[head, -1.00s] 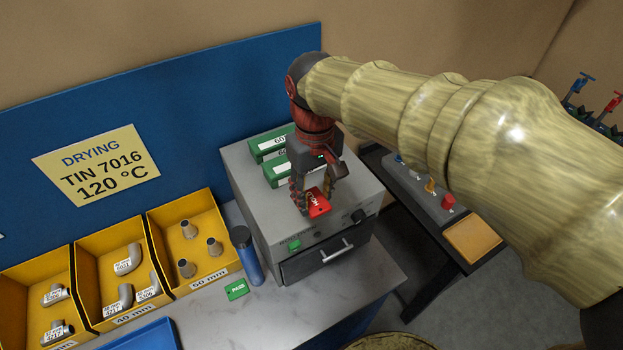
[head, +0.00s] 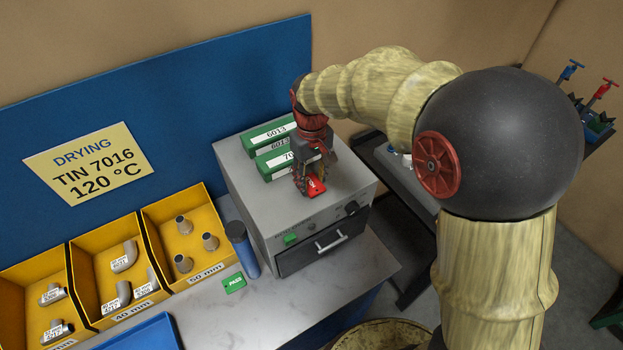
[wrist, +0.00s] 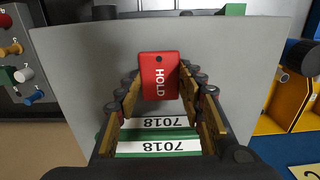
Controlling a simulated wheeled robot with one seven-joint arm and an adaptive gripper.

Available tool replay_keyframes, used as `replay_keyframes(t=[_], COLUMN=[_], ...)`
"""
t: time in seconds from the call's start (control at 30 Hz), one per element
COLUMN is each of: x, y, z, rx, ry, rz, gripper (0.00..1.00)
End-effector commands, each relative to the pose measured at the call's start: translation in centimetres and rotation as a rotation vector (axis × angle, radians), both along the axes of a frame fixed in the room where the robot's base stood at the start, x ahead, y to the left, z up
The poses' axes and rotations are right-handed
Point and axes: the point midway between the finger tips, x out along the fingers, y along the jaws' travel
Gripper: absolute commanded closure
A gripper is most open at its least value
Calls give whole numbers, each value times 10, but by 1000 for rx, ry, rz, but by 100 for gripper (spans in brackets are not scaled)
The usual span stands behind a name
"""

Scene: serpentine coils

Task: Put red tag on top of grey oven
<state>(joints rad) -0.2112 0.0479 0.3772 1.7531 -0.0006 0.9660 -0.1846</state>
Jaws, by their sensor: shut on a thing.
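The red tag (head: 316,187), marked HOLD, is between the fingers of my gripper (head: 312,182), which is shut on it. The tag is over the front part of the top of the grey oven (head: 345,187). I cannot tell whether it touches the surface. In the wrist view the red tag (wrist: 160,72) shows its face, with the gripper fingers (wrist: 160,95) on both sides and the grey oven top (wrist: 75,65) behind it. The oven's dark front door is closed.
Green packs (head: 268,134) with white labels lie on the oven top, behind my gripper. A blue bottle (head: 243,250) and a green PASS tag (head: 234,283) are on the counter left of the oven. Yellow bins (head: 183,235) with pipe fittings stand farther left.

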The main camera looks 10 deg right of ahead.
Motion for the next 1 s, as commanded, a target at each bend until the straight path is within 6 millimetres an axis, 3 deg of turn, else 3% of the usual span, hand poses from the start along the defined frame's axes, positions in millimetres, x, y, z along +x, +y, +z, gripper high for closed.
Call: replay_keyframes(t=[0.43, 0.47, 0.77, 1.0], x=[1, 1, 0, 0], y=[0, 0, 0, 0], z=[-11, -10, -10, -10], rx=[1, 1, 1, 1], ry=[-3, -3, -2, -2], rz=[0, 0, 0, 0], gripper=[90, 60, 43, 43])
